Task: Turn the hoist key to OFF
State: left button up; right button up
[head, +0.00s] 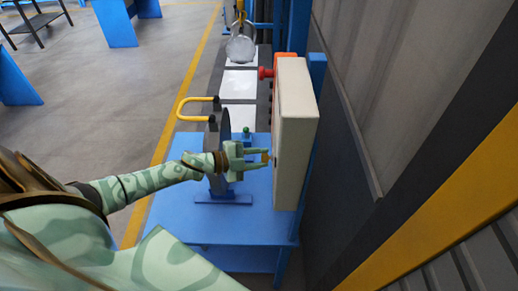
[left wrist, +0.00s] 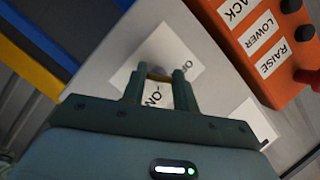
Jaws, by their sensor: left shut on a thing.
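My left gripper (head: 266,156) reaches from the left to the face of a pale control box (head: 297,130). It is shut on a small brass-coloured hoist key (head: 265,157). In the left wrist view the gripper (left wrist: 160,75) has its two fingers close together on the key (left wrist: 159,78), in front of a white label plate (left wrist: 135,72). Lettering shows on both sides of the fingers, partly covered, so I cannot tell the key's exact setting. My right gripper is not in view.
An orange box (left wrist: 262,45) beside the key panel carries labels including LOWER and RAISE, dark buttons and a red knob (left wrist: 306,77). A blue table (head: 165,222) lies below. A dark disc (head: 224,135) stands close to my left wrist. A yellow handle (head: 183,104) is farther left.

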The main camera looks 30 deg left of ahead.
pick_arm(q)
jog(key=shift+n+g+p, duration=0.6)
jog(key=shift+n+p, duration=0.3)
jog(key=shift+p, duration=0.1)
jog(key=o, duration=1)
jog(key=shift+a, duration=0.1)
jog(key=b+v, duration=0.1)
jog(key=v, duration=1.5)
jog(key=shift+s+a+b, duration=0.1)
jog(key=shift+a+b, duration=0.05)
jog(key=shift+b, duration=0.15)
jog(key=shift+f, duration=0.1)
